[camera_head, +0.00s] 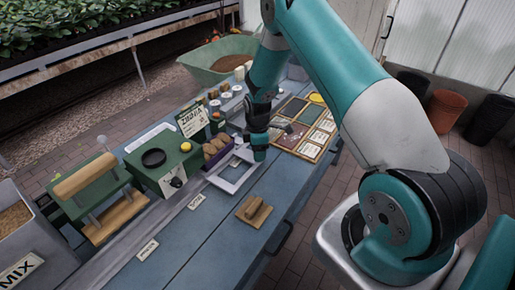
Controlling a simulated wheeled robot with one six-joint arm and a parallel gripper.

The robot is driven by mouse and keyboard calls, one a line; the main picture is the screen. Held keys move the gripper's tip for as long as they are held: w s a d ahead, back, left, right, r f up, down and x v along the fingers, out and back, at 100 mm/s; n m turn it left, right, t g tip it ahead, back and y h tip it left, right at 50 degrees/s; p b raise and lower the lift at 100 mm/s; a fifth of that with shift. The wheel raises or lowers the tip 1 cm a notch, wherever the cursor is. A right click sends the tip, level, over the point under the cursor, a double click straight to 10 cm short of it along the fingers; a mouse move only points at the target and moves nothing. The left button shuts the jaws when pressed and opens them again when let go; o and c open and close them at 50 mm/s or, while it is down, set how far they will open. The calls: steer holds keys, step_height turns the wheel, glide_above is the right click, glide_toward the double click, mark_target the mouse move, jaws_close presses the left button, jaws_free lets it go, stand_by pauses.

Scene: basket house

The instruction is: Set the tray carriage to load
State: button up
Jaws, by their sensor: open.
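The tray carriage seems to be the pale grey open frame (232,184) lying on the blue bench, at the right end of a track in front of the green machines. It looks empty, with the bench showing through its middle. My gripper (259,157) hangs pointing down over the far right part of the frame. Its fingers are small and dark here, and I cannot tell whether they touch the frame.
A green box with a dark round opening (168,166) and a wooden-roller press (93,196) stand left. A wooden block with a handle (254,211) lies on the bench front. Seed packets, brown pots (217,149) and a card board (304,128) stand behind and right.

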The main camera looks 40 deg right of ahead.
jaws_close()
steer(key=d, duration=0.1)
steer(key=w+d+b, duration=0.1)
steer(key=d, duration=0.2)
steer(key=shift+w+d+b, duration=0.15)
steer(key=shift+w+b, duration=0.15)
steer(key=shift+w+d+r, duration=0.1)
steer(key=shift+d, duration=0.1)
jaws_free()
step_height(320, 180, up, 17)
steer(key=b, duration=0.3)
steer(key=shift+r, duration=0.2)
